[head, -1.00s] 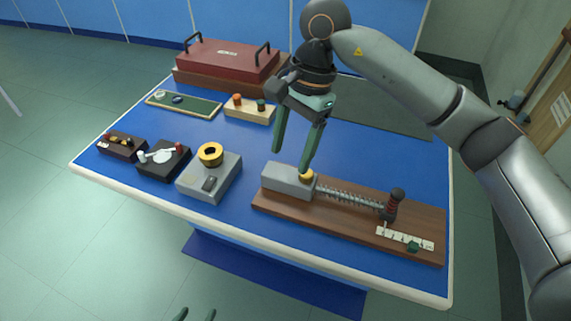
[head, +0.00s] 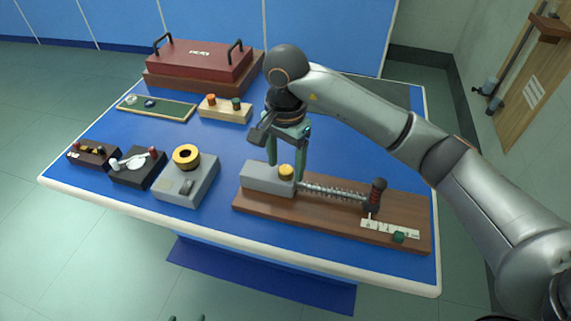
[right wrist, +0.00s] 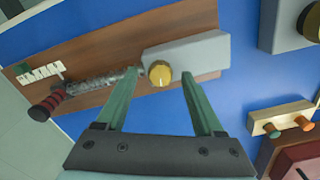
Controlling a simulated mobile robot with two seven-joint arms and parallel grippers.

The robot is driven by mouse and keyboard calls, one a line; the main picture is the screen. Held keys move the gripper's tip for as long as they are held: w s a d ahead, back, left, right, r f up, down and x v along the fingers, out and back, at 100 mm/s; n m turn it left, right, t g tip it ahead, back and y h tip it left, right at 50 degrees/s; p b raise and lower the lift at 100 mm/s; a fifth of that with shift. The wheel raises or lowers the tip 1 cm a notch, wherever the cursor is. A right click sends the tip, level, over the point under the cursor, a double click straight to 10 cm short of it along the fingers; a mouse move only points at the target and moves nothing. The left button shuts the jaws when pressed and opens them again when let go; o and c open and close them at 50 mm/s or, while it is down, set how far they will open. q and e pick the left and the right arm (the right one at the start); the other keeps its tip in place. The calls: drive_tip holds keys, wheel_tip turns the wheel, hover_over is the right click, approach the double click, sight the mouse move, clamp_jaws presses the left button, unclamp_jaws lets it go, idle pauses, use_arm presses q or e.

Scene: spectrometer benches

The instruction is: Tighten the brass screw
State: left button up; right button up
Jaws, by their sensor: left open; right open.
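The brass screw (head: 286,171) is a round yellow knob on the grey block (head: 262,178) at the left end of a wooden board. In the right wrist view the brass screw (right wrist: 160,74) shows between the fingertips, with a gap on each side. My right gripper (head: 285,160) points down with its green fingers open, close by the screw. In the right wrist view my right gripper (right wrist: 160,77) holds nothing. I cannot tell whether the fingertips reach down to the screw's level. Only the fingertips of my left gripper (head: 187,318) show at the bottom edge, apart and empty.
The wooden board (head: 330,222) also carries a spring, a dark-and-red handle (head: 376,194) and a white scale (head: 388,229). A grey box with a yellow ring (head: 187,157) stands to the left. A red case (head: 200,62) stands at the back. Blue table is clear between.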

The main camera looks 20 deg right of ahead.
drive_tip(key=shift+f, duration=0.45)
clamp_jaws()
idle(0.3)
